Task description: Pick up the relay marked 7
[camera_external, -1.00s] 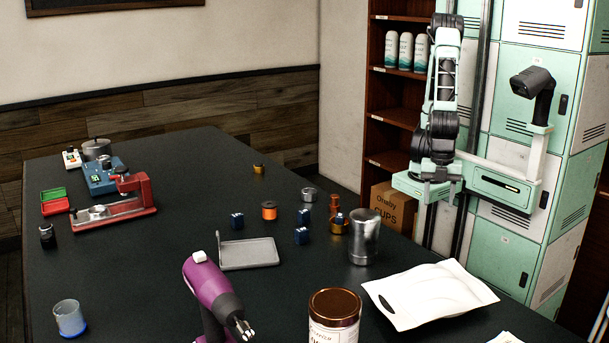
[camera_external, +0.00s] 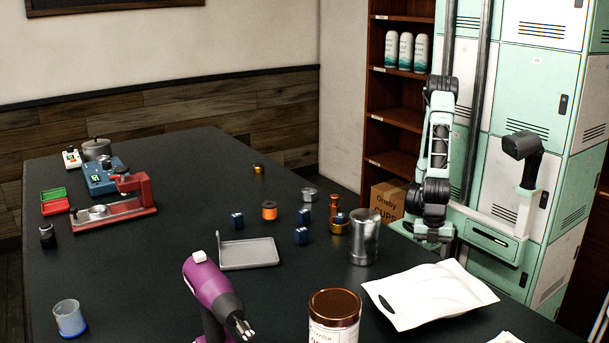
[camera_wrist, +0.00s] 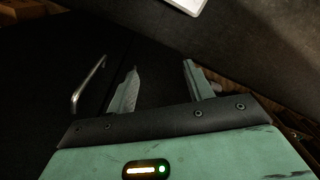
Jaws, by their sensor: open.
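Several small dark-blue relay blocks stand on the dark table in the external view: one at the left (camera_external: 237,220), one at the back (camera_external: 303,216), one nearer (camera_external: 301,235), and one (camera_external: 340,218) at an amber ring. Their markings are too small to read, so I cannot tell which is marked 7. My gripper (camera_external: 432,234) hangs past the table's right side, well apart from the relays. In the wrist view its two fingers (camera_wrist: 160,70) are spread with nothing between them. No relay shows there.
A steel cup (camera_external: 365,238) and an amber bottle (camera_external: 334,207) stand between my gripper and the relays. A white pouch (camera_external: 430,296) lies at the near right. A grey tray (camera_external: 249,256), orange spool (camera_external: 269,210) and purple tool (camera_external: 208,285) are further left.

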